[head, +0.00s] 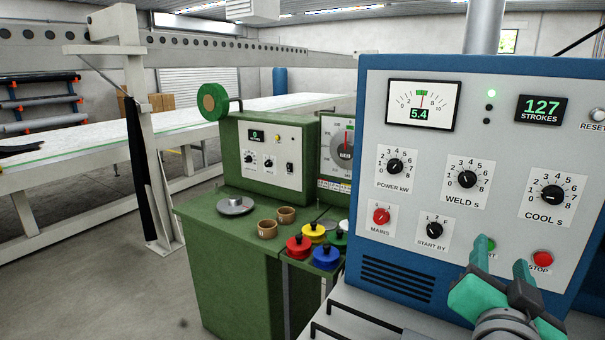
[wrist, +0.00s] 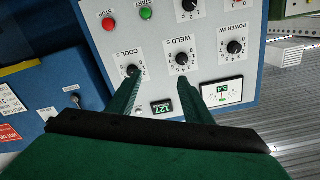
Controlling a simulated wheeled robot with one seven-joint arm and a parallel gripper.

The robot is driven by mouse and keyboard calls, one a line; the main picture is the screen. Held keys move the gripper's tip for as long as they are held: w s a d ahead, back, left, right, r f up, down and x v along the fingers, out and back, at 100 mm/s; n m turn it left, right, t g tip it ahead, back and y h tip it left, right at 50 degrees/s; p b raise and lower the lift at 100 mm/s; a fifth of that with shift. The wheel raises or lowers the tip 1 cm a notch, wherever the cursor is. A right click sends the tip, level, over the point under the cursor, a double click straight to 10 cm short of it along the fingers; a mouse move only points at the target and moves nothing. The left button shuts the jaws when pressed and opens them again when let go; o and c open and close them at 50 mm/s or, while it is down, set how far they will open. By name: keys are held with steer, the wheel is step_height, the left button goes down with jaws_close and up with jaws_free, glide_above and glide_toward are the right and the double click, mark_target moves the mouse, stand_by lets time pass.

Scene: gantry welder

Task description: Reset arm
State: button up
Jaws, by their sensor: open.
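My gripper (head: 500,264) is at the lower right in the head view, in front of the lower part of the blue-framed control panel (head: 445,90). Its two green fingers are apart with nothing between them. In the wrist view the open fingers (wrist: 158,80) point at the panel face, which appears upside down. One fingertip overlaps the COOL s knob (wrist: 133,72) in that view; whether it touches cannot be told. In the head view a finger partly covers the green START button (head: 490,244). The red STOP button (head: 542,259) is just right of the fingers.
The panel shows 127 strokes (head: 541,109), a 5.4 meter (head: 421,105) and a lit green lamp (head: 491,93). A green bench (head: 228,240) with colored-lid pots (head: 326,258) stands left of it. A long white table (head: 70,160) is behind. Floor is open at lower left.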

steer(key=a+f+n+y, duration=0.1)
steer(key=a+f, duration=0.4)
steer(key=f, duration=0.6)
steer(key=s+a+f+n+y, duration=0.1)
steer(key=a+f+n, duration=0.3)
steer(key=f, duration=0.7)
steer(key=s+a+f+n+t+y, duration=0.1)
steer(key=a+f, duration=0.5)
steer(key=f, duration=0.6)
steer(key=shift+a+n+y, duration=0.2)
steer(key=shift+n+y, duration=0.4)
steer(key=shift+n, duration=0.3)
steer(key=s+a+f+n+y, duration=0.2)
steer(key=s+a+f+y, duration=0.1)
steer(key=s+a+f, duration=0.7)
steer(key=s+a+y, duration=0.1)
steer(key=s+a, duration=0.1)
steer(key=s, duration=0.7)
steer(key=s+a+f+n+y, duration=0.1)
steer(key=s+a, duration=0.2)
steer(key=s, duration=0.6)
steer(key=shift+a+f+g, duration=0.25)
steer(key=shift+a+g, duration=0.05)
steer(key=shift+w, duration=0.1)
